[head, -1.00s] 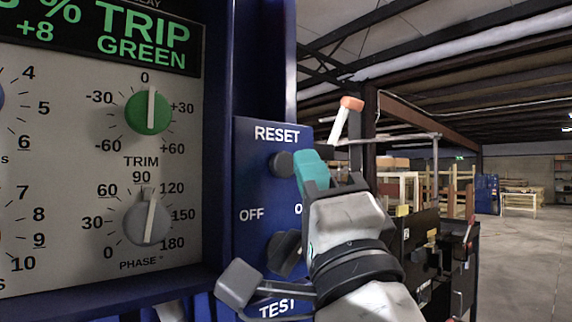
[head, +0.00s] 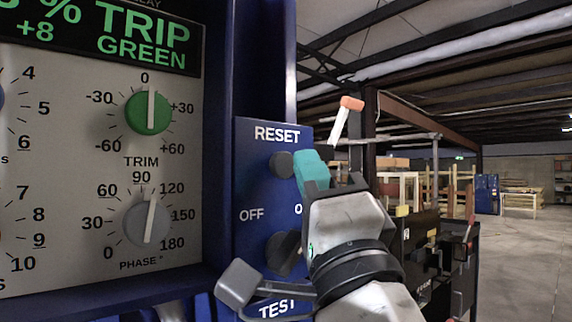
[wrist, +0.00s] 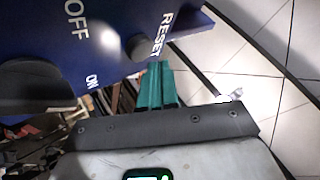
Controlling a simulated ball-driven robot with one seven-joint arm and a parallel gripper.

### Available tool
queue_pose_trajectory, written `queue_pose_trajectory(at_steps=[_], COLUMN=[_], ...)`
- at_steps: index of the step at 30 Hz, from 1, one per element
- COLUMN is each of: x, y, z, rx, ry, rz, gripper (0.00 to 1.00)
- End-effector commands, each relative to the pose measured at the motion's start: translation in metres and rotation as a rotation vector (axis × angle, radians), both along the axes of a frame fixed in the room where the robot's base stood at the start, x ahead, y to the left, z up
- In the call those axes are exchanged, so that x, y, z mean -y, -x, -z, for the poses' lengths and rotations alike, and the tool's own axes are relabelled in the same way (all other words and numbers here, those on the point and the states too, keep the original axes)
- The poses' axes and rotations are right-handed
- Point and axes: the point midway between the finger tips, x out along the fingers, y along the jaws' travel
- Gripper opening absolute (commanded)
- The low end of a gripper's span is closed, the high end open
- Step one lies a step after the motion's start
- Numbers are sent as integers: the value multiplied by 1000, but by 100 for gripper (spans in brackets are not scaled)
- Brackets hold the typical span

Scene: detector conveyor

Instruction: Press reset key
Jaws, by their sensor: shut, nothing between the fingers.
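The reset key is a dark round button (head: 282,165) under the word RESET on a blue side panel (head: 256,190). It also shows in the wrist view (wrist: 136,46), next to the RESET lettering. My gripper (head: 308,160) is shut, with teal fingertips just right of the button in the head view. In the wrist view its fingertips (wrist: 156,68) are below and right of the button, close to it. I cannot tell whether they touch it. A dark rotary switch (head: 281,252) sits lower on the panel, partly hidden by my arm. The ON label is partly hidden too.
Left of the panel is a front plate with a green trim knob (head: 149,111), a grey phase knob (head: 148,220) and a green-lettered display (head: 140,35). Behind on the right are a dark machine (head: 425,255), shelving and open floor (head: 515,260).

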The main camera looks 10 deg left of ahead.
Motion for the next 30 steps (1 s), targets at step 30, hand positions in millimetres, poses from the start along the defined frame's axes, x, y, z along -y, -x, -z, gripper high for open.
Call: queue_pose_trajectory(at_steps=[30], x=[-6], y=[-5], z=[0], rx=[0], ry=[-1], rz=[1], gripper=[0])
